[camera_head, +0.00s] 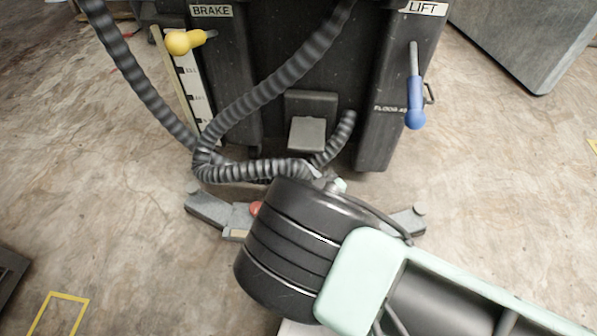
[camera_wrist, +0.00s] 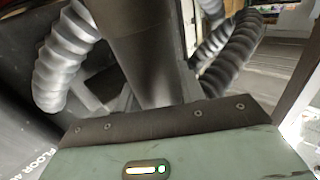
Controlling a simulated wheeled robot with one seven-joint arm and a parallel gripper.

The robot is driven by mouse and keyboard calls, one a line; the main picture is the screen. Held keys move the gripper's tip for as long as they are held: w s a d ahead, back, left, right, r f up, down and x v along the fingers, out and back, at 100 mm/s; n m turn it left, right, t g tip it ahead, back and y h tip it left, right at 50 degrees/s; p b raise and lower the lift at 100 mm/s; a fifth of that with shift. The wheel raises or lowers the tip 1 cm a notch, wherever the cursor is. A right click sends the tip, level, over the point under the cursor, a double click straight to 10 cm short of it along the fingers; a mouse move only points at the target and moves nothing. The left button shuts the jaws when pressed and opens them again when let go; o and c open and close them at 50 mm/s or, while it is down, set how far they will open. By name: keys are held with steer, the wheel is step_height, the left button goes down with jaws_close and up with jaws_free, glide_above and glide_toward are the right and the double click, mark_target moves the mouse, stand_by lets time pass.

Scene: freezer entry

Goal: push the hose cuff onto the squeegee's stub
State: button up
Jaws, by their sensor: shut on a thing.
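My gripper (camera_head: 330,183) is low in front of the dark machine, mostly hidden behind my wrist in the head view. It is shut at the end of the ribbed grey hose (camera_head: 255,171), where the cuff would be; the cuff itself is not clearly visible. In the wrist view a smooth dark shape stands at the middle, and I cannot tell whether it is cuff or finger. The hose (camera_wrist: 64,62) shows there at left, with more ribbed tube at right. The grey squeegee (camera_head: 207,209) lies low across the machine's front, its middle covered by my wrist. Its stub is hidden.
The machine carries a yellow brake lever (camera_head: 187,41) and a blue lift lever (camera_head: 415,115). A short ribbed tube (camera_head: 338,137) curves down beside a grey flap (camera_head: 307,133). The hose loops at left. A grey box (camera_head: 530,40) stands at upper right.

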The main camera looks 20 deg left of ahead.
steer(key=shift+r, duration=0.1)
steer(key=shift+f+b, duration=1.55)
steer(key=shift+f, duration=1.5)
steer(key=shift+r+p, duration=0.1)
steer(key=shift+p, duration=0.75)
steer(key=shift+f+b, duration=1.7)
steer(key=shift+f, duration=1.05)
steer(key=o, duration=1.1)
